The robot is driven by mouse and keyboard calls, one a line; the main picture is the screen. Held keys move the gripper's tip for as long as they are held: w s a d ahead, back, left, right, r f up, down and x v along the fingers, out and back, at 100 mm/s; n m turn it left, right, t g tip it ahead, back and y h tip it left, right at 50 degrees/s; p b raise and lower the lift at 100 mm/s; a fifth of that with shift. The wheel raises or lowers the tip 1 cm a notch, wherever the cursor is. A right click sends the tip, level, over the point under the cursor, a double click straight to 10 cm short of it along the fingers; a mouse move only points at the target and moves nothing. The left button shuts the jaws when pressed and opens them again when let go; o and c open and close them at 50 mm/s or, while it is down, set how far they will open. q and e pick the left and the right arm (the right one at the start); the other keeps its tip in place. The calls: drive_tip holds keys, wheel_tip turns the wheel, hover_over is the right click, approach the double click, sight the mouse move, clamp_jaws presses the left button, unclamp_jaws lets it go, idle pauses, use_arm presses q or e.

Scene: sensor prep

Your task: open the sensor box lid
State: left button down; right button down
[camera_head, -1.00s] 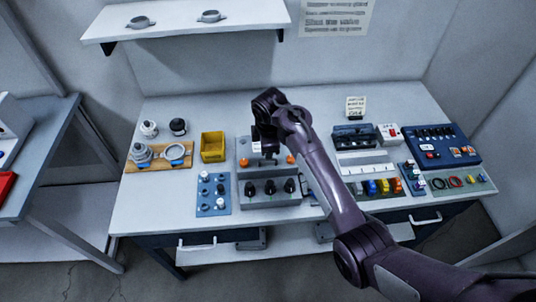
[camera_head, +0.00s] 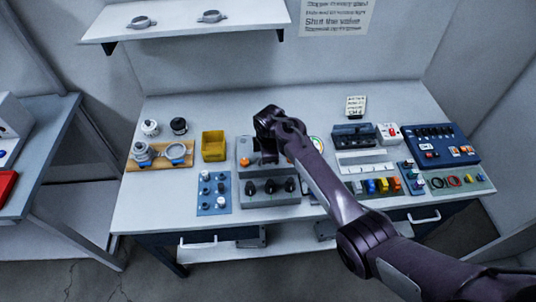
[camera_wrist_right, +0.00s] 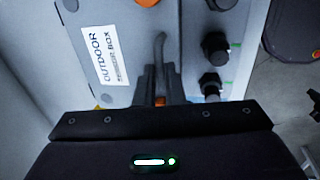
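The sensor box (camera_head: 243,147) is a grey box near the middle of the table, largely covered by my right arm. One orange latch (camera_head: 245,162) shows at its front left. In the right wrist view the box lid (camera_wrist_right: 125,25) carries a white label (camera_wrist_right: 105,55) reading "OUTDOOR SENSOR BOX", and an orange part (camera_wrist_right: 148,3) shows at the top edge. My right gripper (camera_wrist_right: 160,82) points down at the box, its two dark fingers close together. A thin grey curved piece (camera_wrist_right: 160,45) lies just past the fingertips, and a bit of orange shows between the fingers. Whether they grip it is unclear.
A grey panel with black knobs (camera_head: 270,189) stands in front of the box, and a blue panel (camera_head: 213,193) at its left front. A yellow bin (camera_head: 213,146) stands left of the box. Switch panels and coloured parts (camera_head: 375,186) lie to the right.

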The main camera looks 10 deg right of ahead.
drive_tip(key=shift+r, duration=0.15)
drive_tip(key=shift+w+r+g, duration=0.4)
drive_tip(key=shift+r+g, duration=0.1)
drive_tip(key=shift+r, duration=0.05)
drive_tip(key=shift+w+a+r+g+b, duration=0.1)
drive_tip(key=shift+w+r+g+b, duration=0.55)
drive_tip(key=shift+r+g+b, duration=0.2)
drive_tip(key=shift+w+r+b, duration=0.2)
drive_tip(key=shift+b, duration=0.2)
drive_tip(key=w+r+b, duration=0.1)
drive_tip(key=r+b, duration=0.1)
drive_tip(key=b, duration=0.1)
drive_tip(key=w+r+b, duration=0.1)
drive_tip(key=w+b, duration=0.1)
drive_tip(key=b, duration=0.1)
drive_tip(key=shift+w+r+b, duration=0.2)
drive_tip(key=shift+r+b, duration=0.2)
